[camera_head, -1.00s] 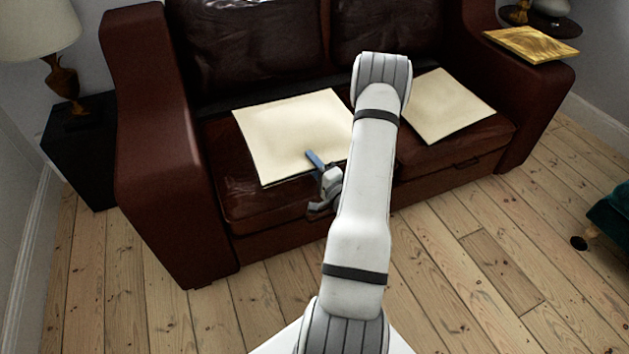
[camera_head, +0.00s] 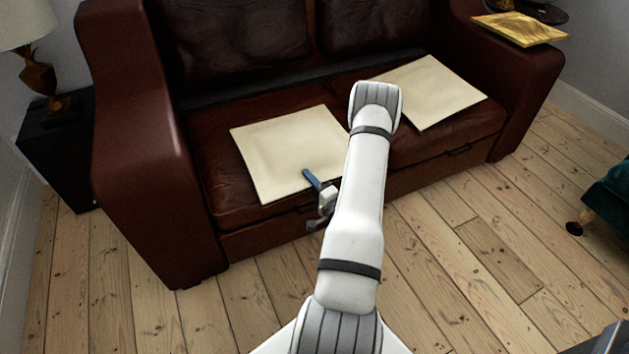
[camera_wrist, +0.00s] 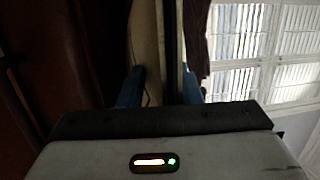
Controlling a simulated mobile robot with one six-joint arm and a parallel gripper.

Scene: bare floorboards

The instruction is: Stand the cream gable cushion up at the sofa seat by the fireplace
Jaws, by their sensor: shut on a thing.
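Two flat, square cream cushions lie over the brown leather sofa (camera_head: 200,160). The left cushion (camera_head: 275,145) is over the left seat, its near corner close to the seat's front edge. The right cushion (camera_head: 428,92) lies on the right seat. I cannot tell by look which one is the gable cushion. My gripper (camera_head: 308,176), with blue fingers, is shut on the near edge of the left cushion. In the wrist view, a pale cushion edge (camera_wrist: 147,45) stands between the blue fingers (camera_wrist: 160,88). Whether the cushion touches the seat is unclear. No fireplace shows.
A black side table (camera_head: 60,150) with a lamp (camera_head: 38,75) stands at left. A teal piece of furniture (camera_head: 610,200) is at the right edge. Floorboards (camera_head: 440,270) in front are clear.

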